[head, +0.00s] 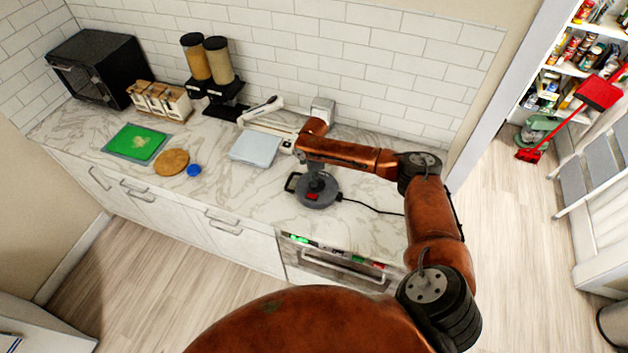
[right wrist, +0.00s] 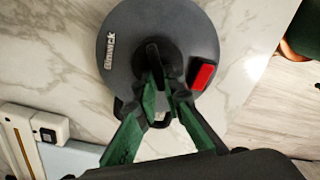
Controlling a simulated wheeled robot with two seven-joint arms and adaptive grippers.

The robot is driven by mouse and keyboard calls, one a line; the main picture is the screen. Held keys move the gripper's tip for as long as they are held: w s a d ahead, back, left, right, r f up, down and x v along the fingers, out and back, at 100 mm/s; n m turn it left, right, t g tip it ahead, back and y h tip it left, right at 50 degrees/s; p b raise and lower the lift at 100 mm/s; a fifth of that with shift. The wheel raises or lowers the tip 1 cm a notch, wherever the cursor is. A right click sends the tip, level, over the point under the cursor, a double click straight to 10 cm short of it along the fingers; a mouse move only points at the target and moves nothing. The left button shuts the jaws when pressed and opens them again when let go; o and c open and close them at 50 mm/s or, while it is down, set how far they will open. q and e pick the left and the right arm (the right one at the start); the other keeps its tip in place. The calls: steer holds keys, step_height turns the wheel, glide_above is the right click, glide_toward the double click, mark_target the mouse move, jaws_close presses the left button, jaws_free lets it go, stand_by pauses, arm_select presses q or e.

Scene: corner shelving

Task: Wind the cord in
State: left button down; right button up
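The cord reel (head: 318,190) is a round dark grey disc with a red button, lying flat on the marble counter near its front edge. In the right wrist view the reel (right wrist: 118,60) fills the upper middle, with a raised black knob (right wrist: 160,52) at its centre. The black cord (head: 372,207) runs from the reel to the right across the counter. My right gripper (right wrist: 169,88) is over the reel, its green fingers drawn together at the knob; they look shut on it, though the contact is partly hidden. My left gripper is not in view.
A pale blue-white scale-like box (head: 256,149) and a white long-armed device (head: 268,125) stand left of the reel. Farther left are a blue lid (head: 194,170), a round wooden board (head: 171,162) and a green board (head: 138,143). Counter right of the reel is clear except for the cord.

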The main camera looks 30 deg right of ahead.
jaws_close()
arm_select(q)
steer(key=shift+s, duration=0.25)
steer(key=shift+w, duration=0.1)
